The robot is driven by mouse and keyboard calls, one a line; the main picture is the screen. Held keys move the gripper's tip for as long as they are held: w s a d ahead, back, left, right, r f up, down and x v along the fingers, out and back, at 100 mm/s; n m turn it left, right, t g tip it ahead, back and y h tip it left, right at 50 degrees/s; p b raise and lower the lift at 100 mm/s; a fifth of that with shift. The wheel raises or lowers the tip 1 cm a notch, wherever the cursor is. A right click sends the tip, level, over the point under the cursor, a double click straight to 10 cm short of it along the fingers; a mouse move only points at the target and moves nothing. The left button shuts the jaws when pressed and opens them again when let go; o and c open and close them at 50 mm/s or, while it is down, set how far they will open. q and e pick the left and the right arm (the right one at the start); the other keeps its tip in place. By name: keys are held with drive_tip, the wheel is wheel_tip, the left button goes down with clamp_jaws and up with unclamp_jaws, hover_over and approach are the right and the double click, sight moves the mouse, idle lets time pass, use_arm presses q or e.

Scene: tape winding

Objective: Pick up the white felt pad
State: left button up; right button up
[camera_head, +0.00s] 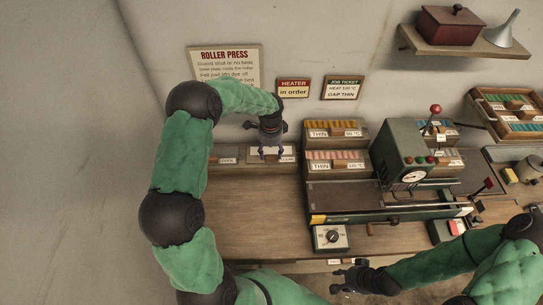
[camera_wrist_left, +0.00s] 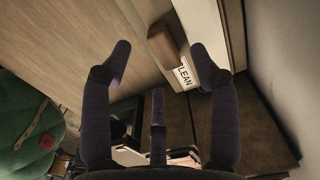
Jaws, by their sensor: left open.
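A white patch (camera_head: 262,151), which looks like the white felt pad, lies in the tray at the back of the bench, partly behind my left gripper. My left gripper (camera_head: 272,155) points down over this tray with its fingers open and nothing seen between them. In the left wrist view the open fingers (camera_wrist_left: 162,62) are spread near a wooden handle and a label reading "CLEAN" (camera_wrist_left: 184,75). I cannot make out the pad for certain there. My right gripper (camera_head: 345,281) is at the front edge of the bench, low and apart from the tray; its jaws are too small to judge.
A tray marked "COOL" (camera_head: 228,153) sits left of the clean tray. Racks of coloured strips (camera_head: 335,160) and the green roller press (camera_head: 400,150) stand to the right. A dial box (camera_head: 331,238) is at the front. The wooden bench (camera_head: 255,205) is clear at left.

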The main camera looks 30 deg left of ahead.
sight(272, 157)
use_arm(q)
drive_tip(key=f, duration=0.4)
drive_tip(key=shift+w+d+f+b, duration=0.1)
drive_tip(key=shift+d+f+b, duration=0.1)
drive_tip(key=shift+f+b, duration=0.2)
drive_tip(key=shift+c, duration=0.3)
clamp_jaws()
drive_tip(key=shift+r, duration=0.1)
wheel_tip(272, 157, up, 18)
drive_tip(key=p, duration=0.3)
drive_tip(key=d+n+b, duration=0.7)
drive_tip(key=d+n, duration=0.1)
drive_tip(key=d, duration=0.6)
drive_tip(key=shift+s+f, duration=0.3)
drive_tip(key=shift+f, duration=0.15)
